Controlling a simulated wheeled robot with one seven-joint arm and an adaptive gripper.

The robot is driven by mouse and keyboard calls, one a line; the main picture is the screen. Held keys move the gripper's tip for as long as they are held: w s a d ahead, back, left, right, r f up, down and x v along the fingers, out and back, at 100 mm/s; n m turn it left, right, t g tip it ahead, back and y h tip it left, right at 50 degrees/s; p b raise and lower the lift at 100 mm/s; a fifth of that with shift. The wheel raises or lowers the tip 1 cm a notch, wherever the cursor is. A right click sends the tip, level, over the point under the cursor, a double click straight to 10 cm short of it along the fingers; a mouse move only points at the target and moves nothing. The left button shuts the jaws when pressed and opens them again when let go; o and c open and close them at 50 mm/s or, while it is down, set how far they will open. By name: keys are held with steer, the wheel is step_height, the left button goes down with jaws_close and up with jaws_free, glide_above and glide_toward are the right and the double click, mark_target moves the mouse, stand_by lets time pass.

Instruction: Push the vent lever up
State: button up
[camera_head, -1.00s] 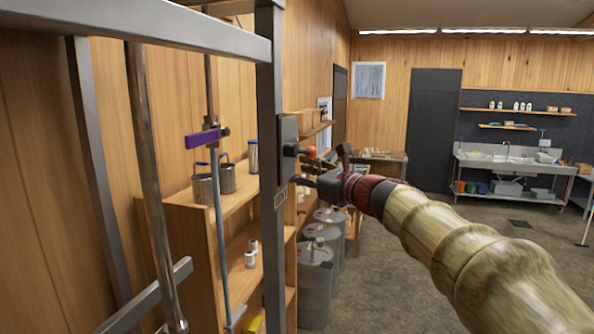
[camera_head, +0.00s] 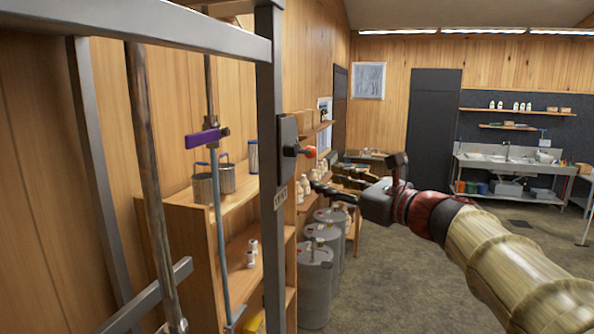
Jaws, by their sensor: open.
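The vent lever (camera_head: 309,151) is a short lever with an orange-red tip. It sticks out to the right from a dark box (camera_head: 288,140) on the grey upright post (camera_head: 270,90), about level. A small label (camera_head: 280,198), too small to read surely, is on the post below the box. My gripper (camera_head: 320,187) is dark and comes in from the right. Its fingers point left, below and to the right of the lever tip, apparently apart from it. The jaws are open and nothing shows between them. The fingertips are small against the busy background.
A purple clamp handle (camera_head: 205,138) sits on a thin rod left of the post. A wooden shelf (camera_head: 170,215) with metal cans stands behind the frame. Grey drums (camera_head: 316,285) stand below my gripper. The floor (camera_head: 400,290) to the right is open.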

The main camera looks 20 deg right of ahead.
mark_target(302, 151)
steer(key=shift+c, duration=0.5)
